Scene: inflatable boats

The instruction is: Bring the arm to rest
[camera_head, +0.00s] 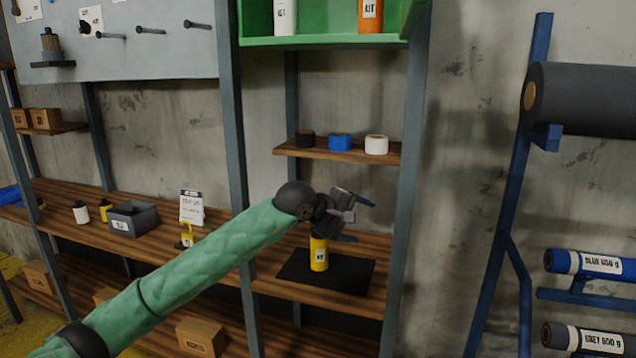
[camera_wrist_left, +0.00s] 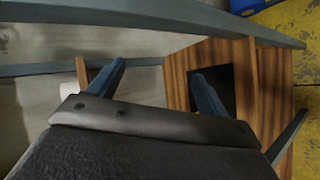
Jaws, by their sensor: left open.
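My left arm (camera_head: 190,270), in a green sleeve, reaches from the lower left of the head view to the shelf rack. Its left gripper (camera_head: 368,219) is open and empty, with blue fingers pointing right. It is in front of and above a yellow can (camera_head: 319,254) that stands upright on a black mat (camera_head: 345,275). The gripper hides the can's top; I see no hold on it. In the left wrist view the two blue fingers (camera_wrist_left: 155,85) stand apart with nothing between them. My right gripper is not in view.
A wooden shelf (camera_head: 290,150) with black, blue and white tape rolls is above the gripper. Grey rack posts (camera_head: 405,190) stand close on its right. A grey bin (camera_head: 133,218) and small bottles are on the left bench. A blue roll stand (camera_head: 510,200) is at the right.

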